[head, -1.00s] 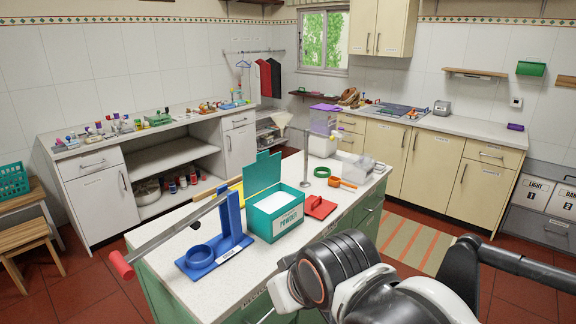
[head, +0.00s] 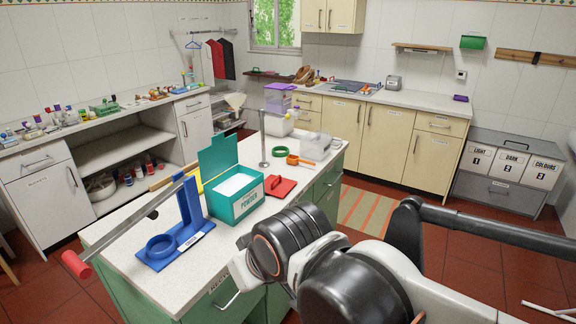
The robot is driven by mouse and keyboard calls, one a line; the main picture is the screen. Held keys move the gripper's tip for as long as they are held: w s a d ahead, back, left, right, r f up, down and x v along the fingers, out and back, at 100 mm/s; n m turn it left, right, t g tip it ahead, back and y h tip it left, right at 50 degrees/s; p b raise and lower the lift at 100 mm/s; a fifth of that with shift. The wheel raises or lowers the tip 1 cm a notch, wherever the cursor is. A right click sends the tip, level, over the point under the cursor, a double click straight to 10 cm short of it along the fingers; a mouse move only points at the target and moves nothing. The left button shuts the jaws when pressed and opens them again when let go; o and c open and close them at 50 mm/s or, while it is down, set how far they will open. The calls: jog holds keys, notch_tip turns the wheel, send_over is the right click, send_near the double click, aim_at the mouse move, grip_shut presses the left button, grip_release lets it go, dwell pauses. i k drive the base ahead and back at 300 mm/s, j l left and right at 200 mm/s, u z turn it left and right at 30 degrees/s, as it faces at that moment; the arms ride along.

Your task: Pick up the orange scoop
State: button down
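The orange scoop (head: 294,159) lies on the white top of the green island, towards its far right end. Its round bowl is at the left and its handle points right. My arm crosses the lower right of the head view, well in front of the scoop and apart from it. Black and white arm links show, but the fingers of my gripper are out of sight, so what it does cannot be seen.
Around the scoop are a green ring (head: 280,151), a metal stand (head: 264,140), a clear container (head: 315,146) and a red lidded piece (head: 280,187). A teal powder box (head: 234,198) and a blue stand (head: 188,226) are nearer.

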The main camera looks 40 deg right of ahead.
aim_at(293, 160)
jog(key=z, duration=1.3)
jog(key=i+l+z, duration=0.1)
jog(key=i+l, duration=0.15)
jog(key=i, duration=0.4)
jog(key=i+l+z, duration=0.1)
jog(key=i, duration=0.5)
jog(key=i+l, duration=0.25)
jog(key=i, duration=0.4)
jog(key=l+z, duration=0.05)
